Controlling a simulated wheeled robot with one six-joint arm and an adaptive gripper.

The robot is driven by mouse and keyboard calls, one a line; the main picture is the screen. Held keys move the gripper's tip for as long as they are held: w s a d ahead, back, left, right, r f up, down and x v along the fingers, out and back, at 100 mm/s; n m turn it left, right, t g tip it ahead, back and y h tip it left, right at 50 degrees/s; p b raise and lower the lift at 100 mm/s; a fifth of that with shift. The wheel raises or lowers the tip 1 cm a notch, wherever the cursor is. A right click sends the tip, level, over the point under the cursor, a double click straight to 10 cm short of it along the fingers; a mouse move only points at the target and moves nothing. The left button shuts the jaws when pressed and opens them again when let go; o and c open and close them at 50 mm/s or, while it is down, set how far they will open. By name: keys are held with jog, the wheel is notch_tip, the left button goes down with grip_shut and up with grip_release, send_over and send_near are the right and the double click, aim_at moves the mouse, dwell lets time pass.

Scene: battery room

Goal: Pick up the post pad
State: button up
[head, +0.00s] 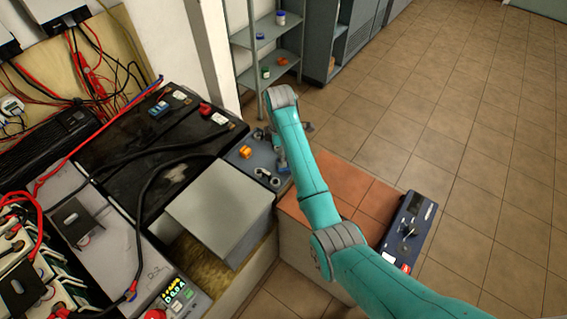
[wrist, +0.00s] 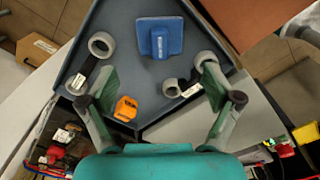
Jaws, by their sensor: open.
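A blue pad-like block with a raised grip (wrist: 160,38), which looks like the post pad, lies on the blue-grey tray (wrist: 138,70) in the wrist view. My gripper (wrist: 160,80) is open and empty, with its fingers spread over the tray; the blue block lies beyond the fingertips, between their lines.
An orange piece (wrist: 126,108) lies between the fingers, nearer the palm. A grey ring part (wrist: 101,44) is near the left finger; another ringed part (wrist: 171,87) is by the right finger. A grey box (head: 220,208) and black batteries (head: 165,135) flank the tray.

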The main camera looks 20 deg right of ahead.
jog(key=shift+f, duration=2.8)
jog(key=c, duration=1.1)
jog(key=shift+r, duration=0.1)
notch_tip(320, 180, up, 10)
jog(key=shift+f, duration=0.1)
